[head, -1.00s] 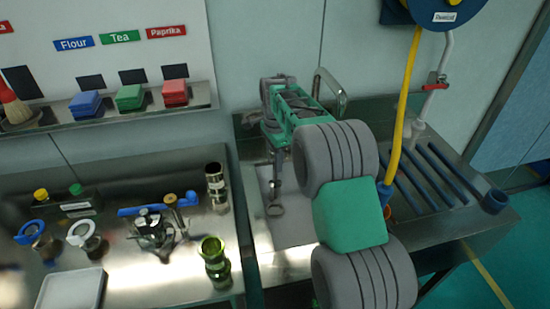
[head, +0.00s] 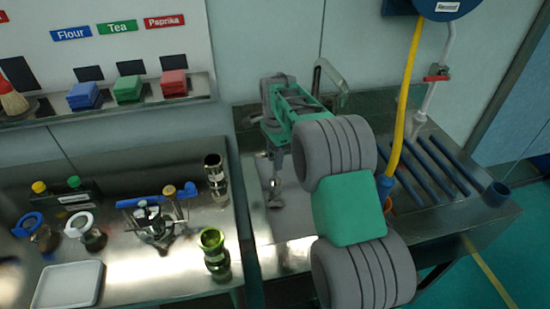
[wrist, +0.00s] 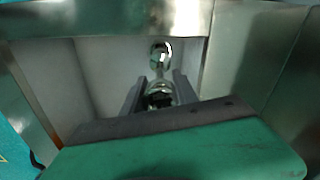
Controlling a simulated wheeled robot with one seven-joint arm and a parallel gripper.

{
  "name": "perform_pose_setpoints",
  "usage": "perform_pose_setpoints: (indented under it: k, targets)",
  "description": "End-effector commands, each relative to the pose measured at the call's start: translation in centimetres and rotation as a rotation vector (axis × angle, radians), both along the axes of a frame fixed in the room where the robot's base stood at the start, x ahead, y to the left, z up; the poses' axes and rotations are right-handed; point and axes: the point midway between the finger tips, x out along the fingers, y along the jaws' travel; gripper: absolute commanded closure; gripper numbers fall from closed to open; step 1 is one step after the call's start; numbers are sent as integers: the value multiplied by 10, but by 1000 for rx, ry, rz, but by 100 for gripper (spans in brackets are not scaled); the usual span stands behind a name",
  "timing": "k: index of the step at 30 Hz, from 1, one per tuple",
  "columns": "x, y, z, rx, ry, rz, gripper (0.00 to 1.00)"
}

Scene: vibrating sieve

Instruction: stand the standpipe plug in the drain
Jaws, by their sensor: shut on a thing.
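The standpipe plug (head: 275,185) is a slim metal pipe hanging roughly upright below my gripper (head: 272,150) in the head view. Its lower end overlaps the drain (head: 276,204), a small metal ring on the sink floor. I cannot tell whether the end is inside the ring or just above it. In the wrist view my gripper (wrist: 159,95) has its two grey fingers closed on the shiny plug (wrist: 160,90). A rounded chrome shape lies just beyond the fingertips; whether it is plug or drain is unclear.
The steel sink (head: 300,262) has clear floor around the drain. A faucet (head: 330,75) stands at its back. A yellow hose (head: 405,100) hangs at right beside a ribbed draining area. At left, a bench holds a green cup (head: 214,255), a metal cup (head: 215,180) and several containers.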

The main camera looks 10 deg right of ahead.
Motion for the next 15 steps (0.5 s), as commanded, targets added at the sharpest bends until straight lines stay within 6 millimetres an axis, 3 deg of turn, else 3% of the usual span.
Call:
perform_pose_setpoints:
  k: [15]
  targets:
    - [1,0,-11,0,-2,0,100]
